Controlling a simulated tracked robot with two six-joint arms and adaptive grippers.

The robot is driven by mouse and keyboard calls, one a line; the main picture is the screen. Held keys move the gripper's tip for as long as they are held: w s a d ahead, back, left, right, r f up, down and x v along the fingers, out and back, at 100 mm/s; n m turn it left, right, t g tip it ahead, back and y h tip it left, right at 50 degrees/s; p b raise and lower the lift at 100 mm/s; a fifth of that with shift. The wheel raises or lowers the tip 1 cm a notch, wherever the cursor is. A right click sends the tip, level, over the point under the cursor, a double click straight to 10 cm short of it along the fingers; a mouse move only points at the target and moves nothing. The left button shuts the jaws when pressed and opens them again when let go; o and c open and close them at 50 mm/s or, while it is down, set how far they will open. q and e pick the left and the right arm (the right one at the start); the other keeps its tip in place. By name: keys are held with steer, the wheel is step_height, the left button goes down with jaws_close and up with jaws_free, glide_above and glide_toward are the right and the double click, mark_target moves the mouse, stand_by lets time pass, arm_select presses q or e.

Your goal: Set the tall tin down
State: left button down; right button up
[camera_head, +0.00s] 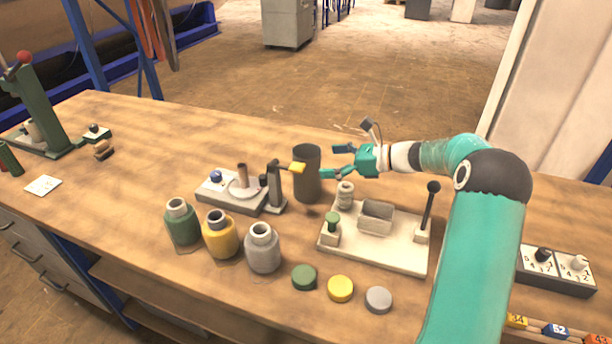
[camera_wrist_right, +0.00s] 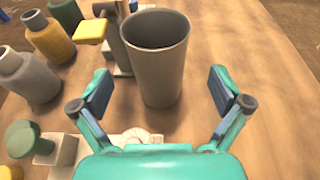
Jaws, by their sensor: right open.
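The tall tin (camera_head: 307,178) is a dark grey, open-topped cylinder, upright at the middle of the bench and apparently standing on its top. My right gripper (camera_head: 331,161) is open just to its right. In the right wrist view the tin (camera_wrist_right: 158,75) lies between and slightly beyond the two spread fingers (camera_wrist_right: 160,92). A gap shows on both sides, so neither finger touches it. The tin looks empty as far as I can see inside. My left gripper is not in view.
Close left of the tin is a grey device (camera_head: 231,192) with a yellow-tipped post. Green, yellow and grey jars (camera_head: 262,252) stand in front. A cream base (camera_head: 378,250) with a tray and lever is at right. The bench (camera_head: 185,135) behind is clear.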

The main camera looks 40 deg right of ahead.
mark_target(307, 162)
steer(key=shift+p+x, duration=0.6)
steer(key=shift+x, duration=2.75)
steer(key=shift+s+a, duration=0.1)
steer(key=shift+a, duration=0.05)
steer(key=shift+c, duration=0.3)
steer(key=c, duration=1.3)
steer(key=shift+r, duration=0.15)
